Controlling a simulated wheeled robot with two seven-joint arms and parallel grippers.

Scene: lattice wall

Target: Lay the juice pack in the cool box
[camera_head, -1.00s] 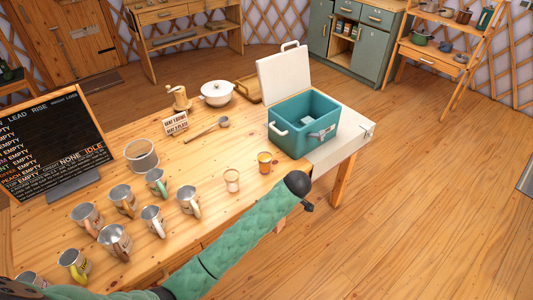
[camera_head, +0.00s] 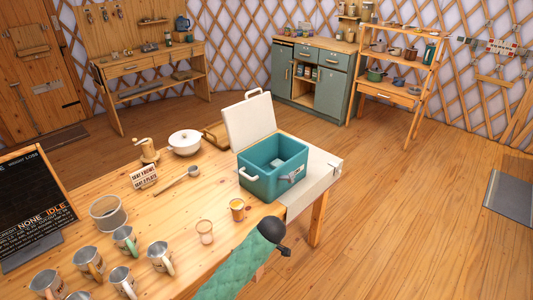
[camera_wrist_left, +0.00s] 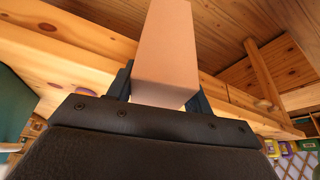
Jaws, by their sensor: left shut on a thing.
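The teal cool box (camera_head: 258,188) stands at the right end of the wooden table in the head view. Its white lid (camera_head: 249,120) is open and upright at the back. A pale item lies inside it. In the left wrist view, my left gripper (camera_wrist_left: 160,88) is shut on a plain tan box-shaped pack (camera_wrist_left: 165,45), which sticks out beyond the fingers. The underside of wooden furniture shows behind it. In the head view, my green-sleeved arm with a black joint reaches up near the table's front edge; the pack is not visible there. My right gripper is not in view.
A glass of orange drink (camera_head: 237,211) and a pinkish glass (camera_head: 205,232) stand before the cool box. Open floor (camera_head: 400,210) lies to the right.

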